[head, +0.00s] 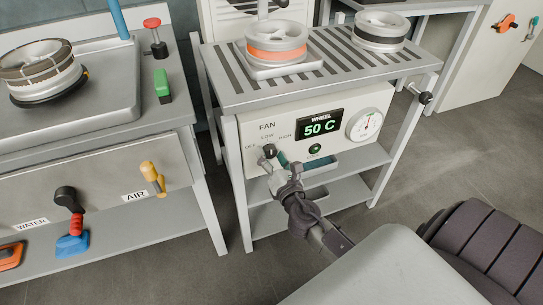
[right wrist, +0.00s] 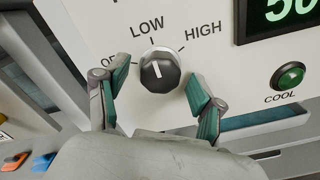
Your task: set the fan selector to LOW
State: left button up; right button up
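The fan selector is a round black knob (right wrist: 160,72) with a white pointer line, on the pale control panel (head: 350,160). In the right wrist view its line points up and slightly left, toward the LOW mark between OFF and HIGH. In the head view the knob (head: 269,151) is small, under the FAN label. My right gripper (right wrist: 162,88) is open, one teal-padded finger to the left of the knob and one to its lower right. Gaps show between both fingers and the knob. In the head view my right gripper (head: 276,168) is just below the knob. My left gripper is not in view.
A green COOL button (right wrist: 288,76) and a display (head: 320,124) reading 50 C are right of the knob, with a dial gauge (head: 364,124) beyond. Wheels rest on the slatted top (head: 340,62). A bench (head: 100,150) with AIR and WATER handles stands left.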

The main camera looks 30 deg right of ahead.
jog(key=v, duration=1.2)
dwell(0.4)
jog(key=s+d+f+m+g, duration=0.15)
jog(key=f+m+g, duration=0.25)
jog(key=f+m, duration=0.4)
jog(key=s+f+m+g, duration=0.25)
jog(key=f+m, duration=0.25)
jog(key=f, duration=0.5)
jog(key=s+a+f+m+g+y, duration=0.2)
jog(key=s+a+f+m+g, duration=0.3)
jog(key=f, duration=0.3)
jog(key=s+a+f+m+g+y, duration=0.35)
jog(key=s+a+f+m, duration=0.2)
jog(key=s+f, duration=0.2)
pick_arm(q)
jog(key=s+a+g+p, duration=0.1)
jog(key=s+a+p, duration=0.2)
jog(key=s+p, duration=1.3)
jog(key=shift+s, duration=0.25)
pick_arm(e)
jog(key=s+d+g+h, duration=0.1)
jog(key=s+d, duration=0.2)
jog(key=s, duration=1.2)
jog(key=shift+s+m, duration=0.35)
jog(key=shift+s, duration=0.05)
